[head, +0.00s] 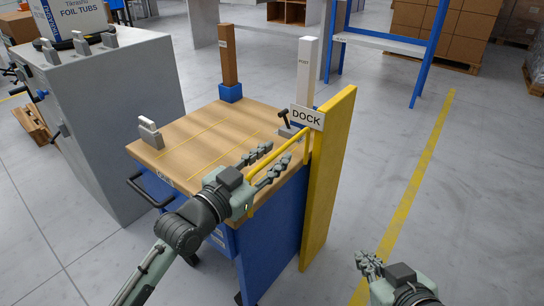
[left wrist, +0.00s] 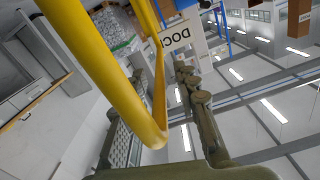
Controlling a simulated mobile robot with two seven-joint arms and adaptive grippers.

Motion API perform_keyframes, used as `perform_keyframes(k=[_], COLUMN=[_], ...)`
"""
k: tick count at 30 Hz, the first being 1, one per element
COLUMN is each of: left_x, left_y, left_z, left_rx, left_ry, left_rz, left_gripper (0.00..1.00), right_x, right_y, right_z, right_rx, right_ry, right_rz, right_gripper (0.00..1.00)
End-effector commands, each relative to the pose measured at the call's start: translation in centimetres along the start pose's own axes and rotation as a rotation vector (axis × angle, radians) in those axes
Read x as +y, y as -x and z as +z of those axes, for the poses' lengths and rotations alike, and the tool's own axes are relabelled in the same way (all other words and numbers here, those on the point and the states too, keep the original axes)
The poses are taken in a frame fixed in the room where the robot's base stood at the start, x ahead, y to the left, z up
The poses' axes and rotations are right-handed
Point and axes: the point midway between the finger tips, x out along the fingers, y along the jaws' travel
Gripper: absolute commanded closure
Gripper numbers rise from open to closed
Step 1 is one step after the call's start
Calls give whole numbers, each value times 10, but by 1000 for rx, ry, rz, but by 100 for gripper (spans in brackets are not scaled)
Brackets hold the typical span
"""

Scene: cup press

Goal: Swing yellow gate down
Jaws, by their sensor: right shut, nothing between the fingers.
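The yellow gate (head: 283,163) is a thin bent tube at the right edge of the wooden cart top (head: 200,135), beside a tall yellow panel (head: 331,180). In the head view its upper bar slopes up toward the DOCK sign (head: 306,117). My left gripper (head: 268,163) is open at the gate, its fingers pointing toward the sign. In the left wrist view the yellow tube (left wrist: 118,95) crosses close in front of the open left gripper (left wrist: 155,125). I cannot tell whether they touch. My right gripper (head: 367,263) is shut and empty, low at right over the floor.
A brown post (head: 228,60) and a white post (head: 306,72) stand at the cart's back. A grey bracket (head: 150,132) is on its left, and a small black-handled clamp (head: 285,122) near the sign. A grey cabinet (head: 105,120) stands left.

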Motion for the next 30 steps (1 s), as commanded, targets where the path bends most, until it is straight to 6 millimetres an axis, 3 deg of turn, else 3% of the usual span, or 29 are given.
perform_keyframes(k=[7,14,30], left_x=[0,0,0], left_y=[-1,0,-3], left_z=[0,0,0], left_rx=[-1,-1,-1], left_ry=[0,0,-12], left_rz=[1,0,0], left_gripper=[70,99,100], right_x=[0,0,0], right_y=[0,0,0], right_z=[-1,0,0], right_rx=[2,2,-2], right_ry=[0,0,0], right_rz=[-1,-1,0], right_gripper=[100,100,100])
